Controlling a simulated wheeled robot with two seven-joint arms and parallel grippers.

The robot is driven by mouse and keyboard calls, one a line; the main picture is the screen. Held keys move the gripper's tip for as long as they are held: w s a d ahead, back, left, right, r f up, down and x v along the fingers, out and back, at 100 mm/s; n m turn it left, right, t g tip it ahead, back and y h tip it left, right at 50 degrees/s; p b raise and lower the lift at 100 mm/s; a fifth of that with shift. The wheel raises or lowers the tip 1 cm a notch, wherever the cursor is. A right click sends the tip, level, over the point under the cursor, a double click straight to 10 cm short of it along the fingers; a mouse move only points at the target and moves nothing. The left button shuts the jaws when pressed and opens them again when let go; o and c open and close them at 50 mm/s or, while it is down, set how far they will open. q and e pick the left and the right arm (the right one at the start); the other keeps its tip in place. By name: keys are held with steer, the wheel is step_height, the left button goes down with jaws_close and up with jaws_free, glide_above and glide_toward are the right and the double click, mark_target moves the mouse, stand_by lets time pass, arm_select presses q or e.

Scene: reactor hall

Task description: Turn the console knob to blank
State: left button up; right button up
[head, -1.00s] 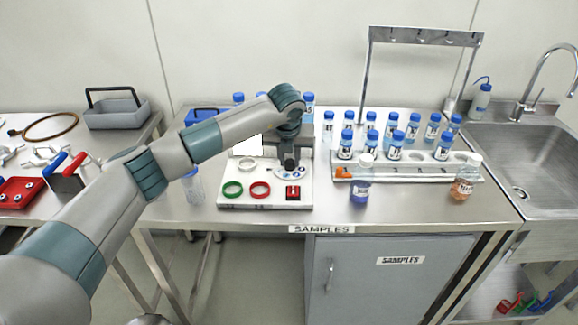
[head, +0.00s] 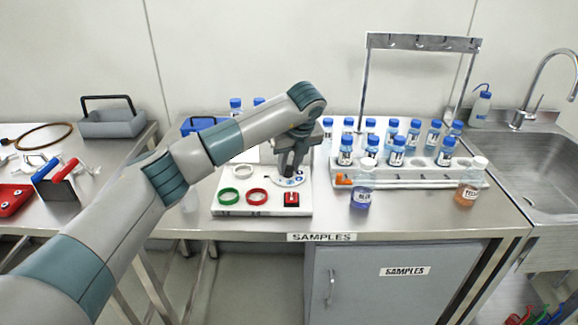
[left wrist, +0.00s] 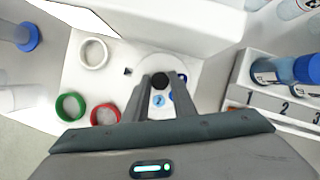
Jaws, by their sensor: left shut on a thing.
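The white console (head: 264,181) stands on the steel bench. Its round dial plate (head: 297,181) carries small blue marks, which also show in the left wrist view. My left gripper (head: 287,174) reaches down onto the dial from above. In the left wrist view its fingers (left wrist: 156,90) are closed on the black console knob (left wrist: 160,81). In the head view the fingers hide most of the knob. I cannot read which mark the knob points to. My right gripper is not in view.
The console also has a green ring (head: 229,196), a red ring (head: 257,197), a pale ring (head: 243,171) and a red switch (head: 291,199). A rack (head: 412,183) of blue-capped bottles is close on the right. Loose bottles of blue (head: 362,190) and orange liquid (head: 468,190) stand in front.

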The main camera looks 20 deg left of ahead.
arm_select(q)
steer(key=o, duration=1.1)
steer(key=shift+c, duration=0.2)
steer(key=shift+r, duration=0.1)
steer(key=shift+s+d+r, duration=0.15)
steer(key=shift+d+r, duration=0.05)
steer(key=shift+r, duration=0.3)
steer(key=b+v, duration=0.2)
steer(key=v, duration=1.4)
steer(key=shift+b, duration=0.35)
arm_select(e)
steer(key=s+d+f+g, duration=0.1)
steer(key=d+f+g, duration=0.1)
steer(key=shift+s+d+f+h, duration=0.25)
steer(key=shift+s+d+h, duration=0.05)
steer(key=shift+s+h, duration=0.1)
arm_select(q)
steer(key=shift+a, duration=0.1)
